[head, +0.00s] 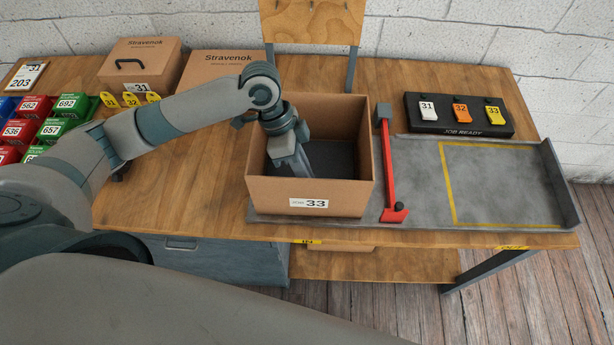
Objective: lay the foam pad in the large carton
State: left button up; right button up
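The large open carton (270,198), labelled 33, stands on the grey metal plate near the middle of the bench. A dark grey sheet that looks like the foam pad (338,160) shows inside it, low down. The front wall hides its near part, so I cannot tell whether it lies fully flat. My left gripper (299,168) reaches down into the carton from above, over the left part of the pad. Its fingertips are hidden, so I cannot tell whether they grip the pad. My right gripper is not in view.
A red bar (388,165) stands just right of the carton. The yellow-outlined area (505,185) on the plate is clear. A black tag holder (458,126) stands behind it. Closed cartons (140,62) stand at the back left, and coloured bins (72,104) at the far left.

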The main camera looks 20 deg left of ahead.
pick_arm(q)
jog(key=b+v, duration=0.3)
jog(key=v, duration=0.8)
jog(key=shift+b, duration=0.35)
